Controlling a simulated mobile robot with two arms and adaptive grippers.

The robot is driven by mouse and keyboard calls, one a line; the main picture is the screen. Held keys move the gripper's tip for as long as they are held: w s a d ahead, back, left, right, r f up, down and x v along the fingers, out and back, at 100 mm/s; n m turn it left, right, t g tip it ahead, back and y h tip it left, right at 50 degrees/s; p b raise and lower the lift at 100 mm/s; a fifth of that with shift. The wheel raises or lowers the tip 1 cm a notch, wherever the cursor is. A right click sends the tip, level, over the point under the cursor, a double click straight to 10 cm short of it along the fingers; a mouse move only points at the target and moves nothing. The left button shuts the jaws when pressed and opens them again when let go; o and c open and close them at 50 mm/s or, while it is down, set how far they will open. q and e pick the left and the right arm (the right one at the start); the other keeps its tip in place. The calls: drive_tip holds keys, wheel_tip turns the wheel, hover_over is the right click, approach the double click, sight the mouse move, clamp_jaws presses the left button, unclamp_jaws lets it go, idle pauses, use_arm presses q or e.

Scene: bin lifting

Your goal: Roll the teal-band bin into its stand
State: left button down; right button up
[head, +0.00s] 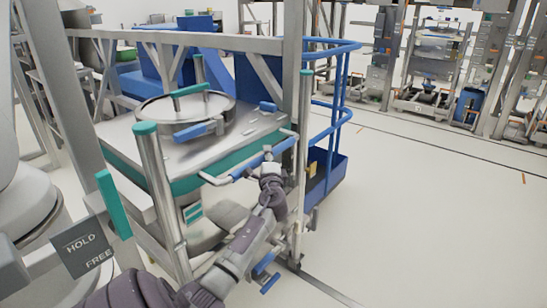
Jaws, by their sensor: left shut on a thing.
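The bin is a steel container with a teal band (190,186) around its upper edge and a round clamped lid (180,112) on its flat top. Steel posts with teal caps rise at its corners. A blue-sleeved bar handle (250,166) runs along its near right side. My left gripper (268,160) is shut on this handle; its fingers are small and partly hidden by the wrist. Grey frame beams with diagonal braces (190,44) stand around and behind the bin, apparently the stand. I cannot tell how far the bin is inside it. My right gripper is not in view.
A dark HOLD/FREE plate (82,246) with a teal lever (113,204) is at lower left. A blue railed platform (328,172) stands just behind the bin on the right. Open pale floor (440,210) lies to the right, with racks (435,60) beyond.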

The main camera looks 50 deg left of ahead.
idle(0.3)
use_arm(q)
drive_tip(key=shift+a, duration=0.1)
drive_tip(key=c, duration=0.9)
unclamp_jaws()
drive_tip(key=shift+a, duration=0.15)
drive_tip(key=shift+o, duration=0.2)
drive_tip(key=shift+s+d+f, duration=0.25)
drive_tip(key=shift+d, duration=0.15)
drive_tip(key=v, duration=1.1)
drive_tip(key=shift+r, duration=0.2)
